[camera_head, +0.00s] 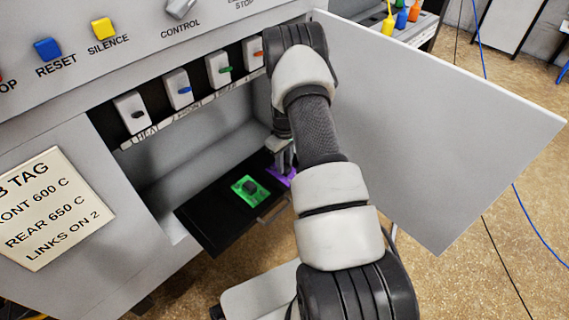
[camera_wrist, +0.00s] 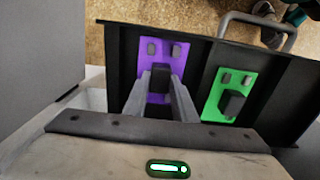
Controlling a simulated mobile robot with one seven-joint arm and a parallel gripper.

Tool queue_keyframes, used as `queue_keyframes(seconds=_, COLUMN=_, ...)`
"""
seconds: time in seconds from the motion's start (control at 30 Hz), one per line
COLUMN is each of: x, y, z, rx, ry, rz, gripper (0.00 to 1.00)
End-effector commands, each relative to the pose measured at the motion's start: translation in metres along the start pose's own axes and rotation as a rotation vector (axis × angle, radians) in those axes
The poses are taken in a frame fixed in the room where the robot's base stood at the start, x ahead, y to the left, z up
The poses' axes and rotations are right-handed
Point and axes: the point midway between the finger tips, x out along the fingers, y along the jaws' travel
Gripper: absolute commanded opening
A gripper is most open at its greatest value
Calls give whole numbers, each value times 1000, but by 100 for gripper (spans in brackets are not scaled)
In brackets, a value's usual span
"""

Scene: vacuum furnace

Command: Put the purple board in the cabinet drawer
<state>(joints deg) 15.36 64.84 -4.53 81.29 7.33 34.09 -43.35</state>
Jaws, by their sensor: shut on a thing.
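The purple board (camera_wrist: 178,54) has a dark block at its middle. In the wrist view it lies within the outline of the left compartment of the black drawer (camera_wrist: 122,40), and I cannot tell whether it touches the drawer floor. My gripper (camera_wrist: 161,82) is shut on the board's dark block. In the head view only a purple edge of the board (camera_head: 289,178) shows below my gripper (camera_head: 282,160); my arm hides the rest. The drawer (camera_head: 208,228) is pulled out of the cabinet.
A green board (camera_head: 250,190) lies in the drawer's other compartment. A large grey door panel (camera_head: 440,130) stands open at the right. Several switches (camera_head: 178,88) line the recess above the drawer. A handle (camera_wrist: 262,20) sits at the drawer's front.

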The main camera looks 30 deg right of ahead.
Motion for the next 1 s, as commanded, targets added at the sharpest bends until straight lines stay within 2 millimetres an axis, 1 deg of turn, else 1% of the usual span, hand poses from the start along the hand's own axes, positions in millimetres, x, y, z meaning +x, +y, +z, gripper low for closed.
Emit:
queue_keyframes(seconds=0.03, x=4, y=0, z=0, rx=0, ry=0, rz=0, gripper=2)
queue_keyframes(seconds=0.07, x=2, y=0, z=0, rx=0, ry=0, rz=0, gripper=28)
queue_keyframes(seconds=0.1, x=2, y=0, z=0, rx=0, ry=0, rz=0, gripper=34)
queue_keyframes(seconds=0.17, x=2, y=0, z=0, rx=0, ry=0, rz=-1, gripper=43)
queue_keyframes(seconds=0.43, x=1, y=0, z=0, rx=0, ry=0, rz=-1, gripper=43)
queue_keyframes(seconds=0.57, x=-8, y=0, z=0, rx=0, ry=1, rz=0, gripper=43)
queue_keyframes(seconds=0.67, x=-24, y=0, z=0, rx=1, ry=1, rz=0, gripper=43)
queue_keyframes(seconds=0.9, x=-78, y=0, z=0, rx=0, ry=2, rz=1, gripper=43)
queue_keyframes(seconds=1.0, x=-96, y=0, z=0, rx=1, ry=2, rz=0, gripper=43)
